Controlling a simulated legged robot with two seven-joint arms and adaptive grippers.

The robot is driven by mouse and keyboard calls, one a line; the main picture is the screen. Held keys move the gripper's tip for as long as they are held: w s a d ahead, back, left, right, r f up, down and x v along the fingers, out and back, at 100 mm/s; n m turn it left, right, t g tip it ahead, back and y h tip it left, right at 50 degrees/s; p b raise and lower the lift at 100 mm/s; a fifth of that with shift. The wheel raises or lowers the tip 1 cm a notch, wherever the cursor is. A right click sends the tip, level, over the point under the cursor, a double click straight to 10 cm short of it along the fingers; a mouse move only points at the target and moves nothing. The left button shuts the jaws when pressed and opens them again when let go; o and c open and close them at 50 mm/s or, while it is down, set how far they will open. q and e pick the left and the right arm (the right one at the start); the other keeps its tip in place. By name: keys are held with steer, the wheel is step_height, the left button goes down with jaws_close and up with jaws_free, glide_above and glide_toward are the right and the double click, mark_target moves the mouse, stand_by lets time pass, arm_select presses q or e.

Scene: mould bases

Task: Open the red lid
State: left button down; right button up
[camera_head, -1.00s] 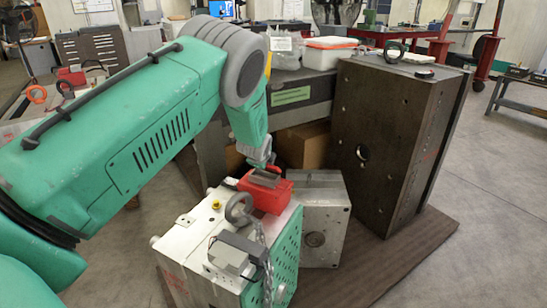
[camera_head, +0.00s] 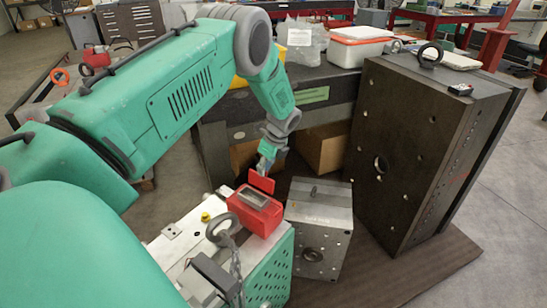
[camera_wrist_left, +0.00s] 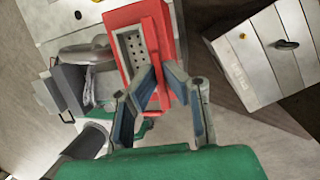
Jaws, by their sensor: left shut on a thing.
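The red box (camera_head: 252,220) sits on top of the light metal mould base, with a grey metal-looking piece (camera_head: 258,198) showing in its opening. Its red lid (camera_head: 262,182) stands raised at the far edge of the box. My left gripper (camera_head: 266,168) reaches down from above and is shut on the lid's upper part. In the left wrist view, the gripper fingers (camera_wrist_left: 160,80) close in around the raised lid, beside the open red box (camera_wrist_left: 118,18) with a perforated plate inside. The exact finger contact is partly hidden. My right gripper is not in view.
A lifting ring (camera_head: 222,228) with a chain stands close to the box on the silver mould base (camera_head: 268,276). A smaller metal block (camera_head: 318,212) is to the right, and a tall dark mould (camera_head: 415,150) stands beyond it. A dark workbench (camera_head: 235,108) is behind.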

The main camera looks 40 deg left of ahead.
arm_select(q)
steer(key=shift+w+a+f+g+b, duration=0.2)
steer(key=shift+w+a+g+b, duration=0.15)
steer(key=shift+g+b, duration=0.4)
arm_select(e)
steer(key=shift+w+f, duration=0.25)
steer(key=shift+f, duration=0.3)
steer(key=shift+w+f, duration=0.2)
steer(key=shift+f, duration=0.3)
arm_select(q)
steer(key=c, duration=1.7)
jaws_free()
steer(key=v, duration=1.1)
steer(key=shift+w+a+r, duration=0.25)
steer(key=shift+a, duration=0.05)
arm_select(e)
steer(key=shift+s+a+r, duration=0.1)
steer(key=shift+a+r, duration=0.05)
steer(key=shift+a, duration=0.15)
arm_select(q)
steer(key=shift+d, duration=0.15)
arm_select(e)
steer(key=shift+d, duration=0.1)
